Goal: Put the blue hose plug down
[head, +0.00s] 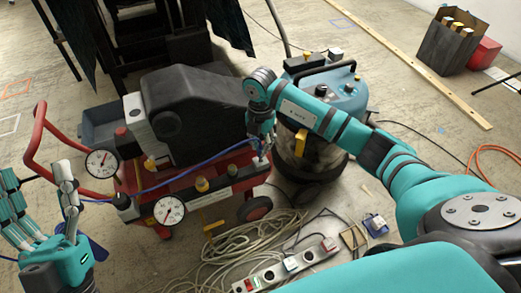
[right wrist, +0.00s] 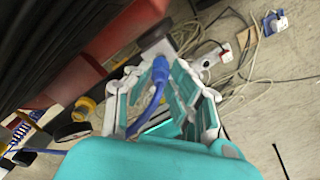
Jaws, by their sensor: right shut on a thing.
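The blue hose plug (right wrist: 160,72) sits between the fingers of my right gripper (right wrist: 165,82) in the right wrist view. Its tip meets a pale metal fitting (right wrist: 157,48) on the red machine; I cannot tell whether it is seated in it. In the head view my right gripper (head: 260,143) points down at the right end of the red compressor (head: 185,182) and mostly hides the plug. The blue hose (head: 200,165) runs left from it across the compressor's front. My left gripper (head: 42,215) is open and empty at the lower left.
Two pressure gauges (head: 169,210) and a red handle (head: 38,135) stick out on the compressor's left. A blue-topped vacuum (head: 325,90) stands close behind my right arm. Coiled cable (head: 240,240) and a power strip (head: 285,266) lie on the floor in front.

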